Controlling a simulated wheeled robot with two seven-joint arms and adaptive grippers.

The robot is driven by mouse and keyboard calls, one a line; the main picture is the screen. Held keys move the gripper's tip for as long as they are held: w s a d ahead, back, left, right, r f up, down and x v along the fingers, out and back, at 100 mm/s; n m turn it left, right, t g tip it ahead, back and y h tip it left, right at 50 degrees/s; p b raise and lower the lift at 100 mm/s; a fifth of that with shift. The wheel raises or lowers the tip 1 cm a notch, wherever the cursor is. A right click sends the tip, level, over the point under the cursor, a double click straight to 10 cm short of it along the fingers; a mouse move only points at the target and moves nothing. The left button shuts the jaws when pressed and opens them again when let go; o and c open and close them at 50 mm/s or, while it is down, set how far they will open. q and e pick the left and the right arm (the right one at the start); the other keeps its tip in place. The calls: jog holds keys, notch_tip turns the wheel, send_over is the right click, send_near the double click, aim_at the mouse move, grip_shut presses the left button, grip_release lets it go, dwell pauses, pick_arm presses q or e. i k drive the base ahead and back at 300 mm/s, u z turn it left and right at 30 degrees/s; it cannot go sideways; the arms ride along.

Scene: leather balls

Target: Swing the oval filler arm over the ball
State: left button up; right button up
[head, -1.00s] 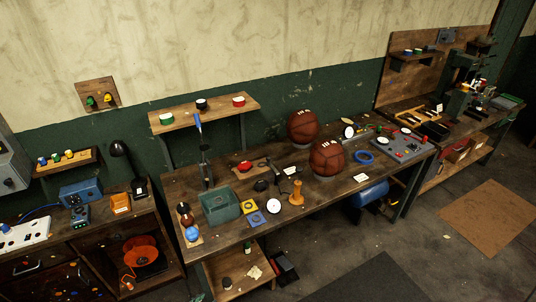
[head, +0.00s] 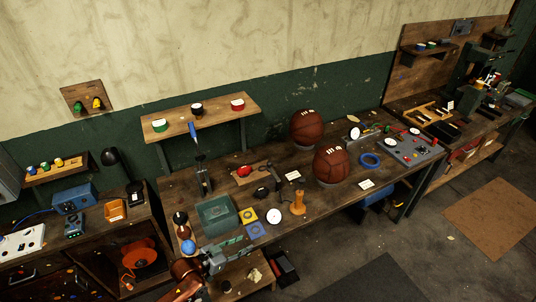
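Two brown leather balls with white laces sit on the long workbench (head: 300,218): a rear one (head: 306,127) and a front one (head: 331,164), the front one in a grey ring stand. I cannot tell for sure which part is the oval filler arm; a small upright with a white dial (head: 353,133) stands right of the rear ball. My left gripper (head: 246,247) is low at the bench's front edge, near the green bin, far from both balls. It is small in view, so its opening is unclear. My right gripper is out of view.
A green bin (head: 217,213), yellow and blue square plates, a white dial (head: 273,215) and an orange-brown post (head: 298,202) stand on the front of the bench. A blue-handled stand (head: 200,170) is behind the bin. A blue ring (head: 370,160) and grey control panel (head: 413,147) lie right.

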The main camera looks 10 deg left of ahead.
aim_at(269, 163)
jog(key=i, duration=1.5)
